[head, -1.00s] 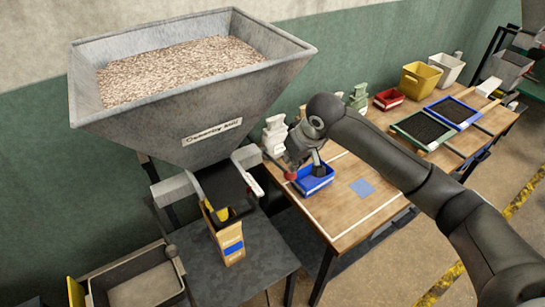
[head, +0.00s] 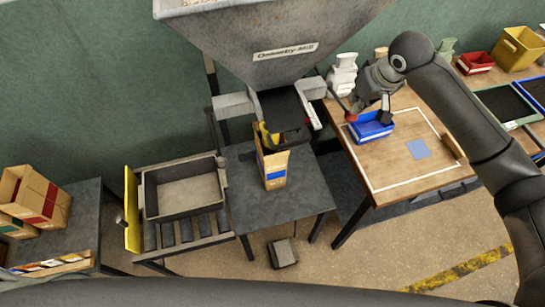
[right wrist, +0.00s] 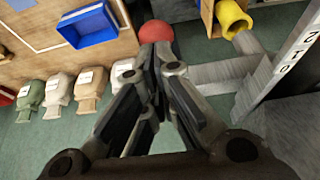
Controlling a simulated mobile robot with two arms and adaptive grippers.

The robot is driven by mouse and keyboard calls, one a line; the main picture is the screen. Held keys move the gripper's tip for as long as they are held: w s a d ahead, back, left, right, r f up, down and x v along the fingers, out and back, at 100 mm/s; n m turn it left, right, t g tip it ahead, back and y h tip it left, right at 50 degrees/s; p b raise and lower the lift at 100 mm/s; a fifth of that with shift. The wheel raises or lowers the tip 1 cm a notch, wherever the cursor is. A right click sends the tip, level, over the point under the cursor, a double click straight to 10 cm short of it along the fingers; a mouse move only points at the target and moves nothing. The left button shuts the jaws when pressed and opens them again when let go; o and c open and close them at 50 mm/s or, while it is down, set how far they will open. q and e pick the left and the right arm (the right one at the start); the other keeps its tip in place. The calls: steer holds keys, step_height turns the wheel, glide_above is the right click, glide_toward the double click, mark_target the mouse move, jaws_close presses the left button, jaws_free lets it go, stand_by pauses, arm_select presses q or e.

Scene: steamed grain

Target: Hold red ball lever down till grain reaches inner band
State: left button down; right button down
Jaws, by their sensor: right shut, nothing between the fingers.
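The grey hopper (head: 280,50) hangs above a dark spout (head: 281,108). An open cardboard box (head: 274,165) with a blue label stands under the spout, a yellow part (head: 268,136) at its mouth. Grain level and inner band inside the box cannot be made out. The lever's red ball (head: 351,117) shows beside my right gripper (head: 364,103). In the right wrist view the red ball (right wrist: 157,31) is just beyond the tips of my shut, empty right gripper (right wrist: 160,58); whether they touch is unclear. My left gripper is not in view.
A blue bin (head: 372,127) sits on the wooden table (head: 400,165) close under my right gripper. White canisters (head: 342,75) stand behind it.

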step_height(320, 180, down, 9)
steer(key=b, duration=0.2)
steer(key=shift+f, duration=0.15)
stand_by(0.7)
stand_by(6.2)
